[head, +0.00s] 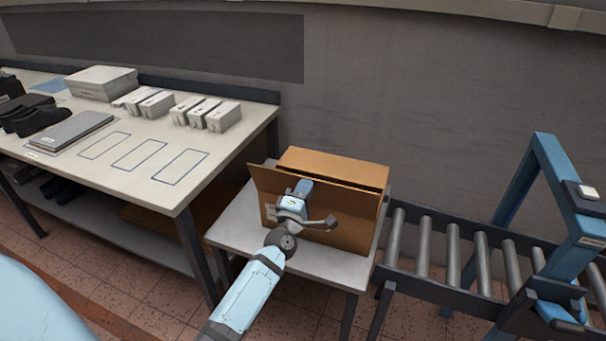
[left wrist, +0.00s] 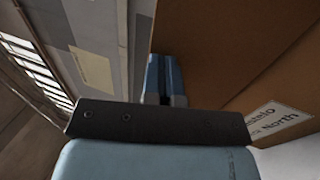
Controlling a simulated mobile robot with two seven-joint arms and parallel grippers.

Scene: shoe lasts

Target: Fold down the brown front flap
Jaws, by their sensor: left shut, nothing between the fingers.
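The brown cardboard box (head: 350,232) stands on a small white table. Its brown front flap (head: 345,198) appears raised along the front top edge, with its left corner sticking out past the box. A dark gap shows behind it, before the brown panel (head: 335,166) at the back. My left gripper (head: 304,186) is shut and empty, in front of the flap's left half and hiding part of it. In the left wrist view its blue fingers (left wrist: 166,78) are together close beside brown cardboard (left wrist: 225,45); I cannot tell whether they touch it. My right gripper is not in view.
A long table (head: 215,152) at the left holds small white boxes (head: 207,114), a larger grey box (head: 102,83) and dark shoe-like items (head: 32,116). A roller conveyor (head: 453,255) with a blue frame (head: 550,160) stands right of the box. A wall is behind.

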